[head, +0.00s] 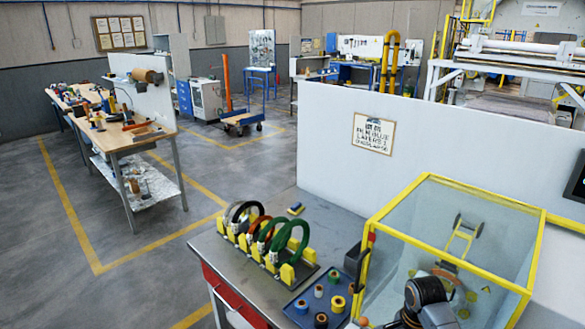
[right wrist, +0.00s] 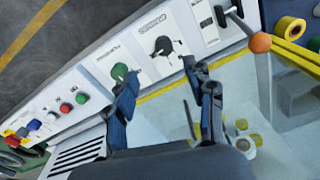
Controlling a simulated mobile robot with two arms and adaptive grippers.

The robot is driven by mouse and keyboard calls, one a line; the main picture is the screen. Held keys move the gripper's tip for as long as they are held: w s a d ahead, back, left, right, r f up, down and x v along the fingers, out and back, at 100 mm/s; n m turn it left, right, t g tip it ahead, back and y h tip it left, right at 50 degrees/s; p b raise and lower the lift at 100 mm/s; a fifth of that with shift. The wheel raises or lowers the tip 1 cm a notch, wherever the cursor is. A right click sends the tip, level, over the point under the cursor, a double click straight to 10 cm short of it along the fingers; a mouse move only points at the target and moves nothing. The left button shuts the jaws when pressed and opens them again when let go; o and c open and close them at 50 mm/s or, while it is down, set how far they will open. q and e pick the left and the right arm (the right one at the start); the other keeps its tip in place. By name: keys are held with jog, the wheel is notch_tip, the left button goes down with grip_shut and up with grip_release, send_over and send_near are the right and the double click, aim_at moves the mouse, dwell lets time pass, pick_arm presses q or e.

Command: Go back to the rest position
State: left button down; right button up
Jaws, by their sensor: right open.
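My right gripper (right wrist: 160,76) is open in the right wrist view, its two dark fingers apart with nothing between them. Beyond the fingers is a white control panel with a green knob, a black rotary switch and coloured buttons (right wrist: 65,108). In the head view my right arm (head: 428,300) comes up at the lower right, in front of the yellow-framed clear enclosure (head: 400,234). The fingers cannot be made out there. My left gripper is not in view.
A metal table (head: 225,255) holds a rack of several upright coils (head: 292,240) and a blue tray (head: 299,305) of tape rolls. A white partition (head: 325,160) stands behind the enclosure. A cluttered workbench (head: 140,140) is at the left, with open floor (head: 150,210) between.

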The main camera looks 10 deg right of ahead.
jog(key=s+a+f+n+t, duration=0.1)
jog(key=s+a+n, duration=0.3)
jog(key=s, duration=0.2)
jog(key=s+a+f+n, duration=0.2)
jog(key=s+a+n, duration=0.2)
jog(key=s, duration=0.3)
jog(key=s+a+r+n+t, duration=0.25)
jog(key=s+r+n, duration=0.4)
jog(key=s, duration=0.55)
notch_tip(320, 180, down, 36)
jog(key=s+g+b, duration=0.2)
jog(key=b, duration=0.6)
jog(key=s+d+f+b, duration=0.1)
jog(key=s+f+b, duration=0.2)
jog(key=s+f, duration=0.5)
jog(key=s+d+f+b, duration=0.1)
jog(key=s+f+b, duration=0.2)
jog(key=s+f, duration=0.4)
notch_tip(320, 180, down, 6)
jog(key=shift+s+r+g+b, duration=0.15)
jog(key=shift+s+g+b, duration=0.15)
jog(key=shift+s+g, duration=0.15)
jog(key=shift+s+n, duration=0.1)
jog(key=shift+n, duration=0.15)
jog(key=shift+c, duration=0.4)
